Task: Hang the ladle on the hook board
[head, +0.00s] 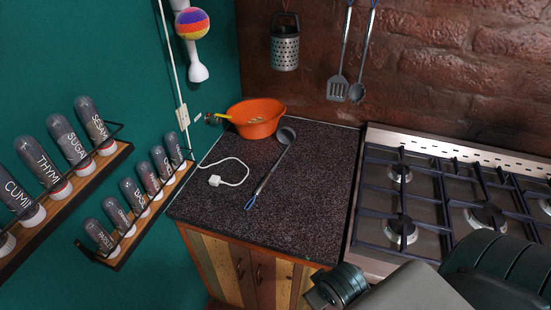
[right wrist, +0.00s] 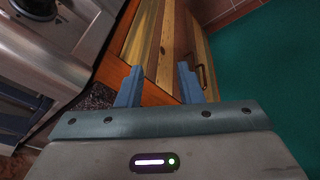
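The ladle (head: 270,172) lies on the dark speckled countertop (head: 225,215), its bowl toward the back and its blue-tipped handle end toward the front. Nothing is holding it. My right gripper (right wrist: 157,82) is open and empty in the right wrist view, in front of the wooden cabinet doors below the counter. In the head view only part of my right arm shows at the lower right, apart from the ladle. My left gripper is not in view. A grater (head: 285,52), a slotted spatula (head: 338,88) and a spoon (head: 357,92) hang on the brick wall; the board above is cut off.
An orange bowl (head: 256,120) stands at the counter's back left. A white cable (head: 233,183) lies left of the ladle. A gas stove (head: 440,190) adjoins the counter on the right. Spice racks (head: 80,190) line the left wall. The counter's front is clear.

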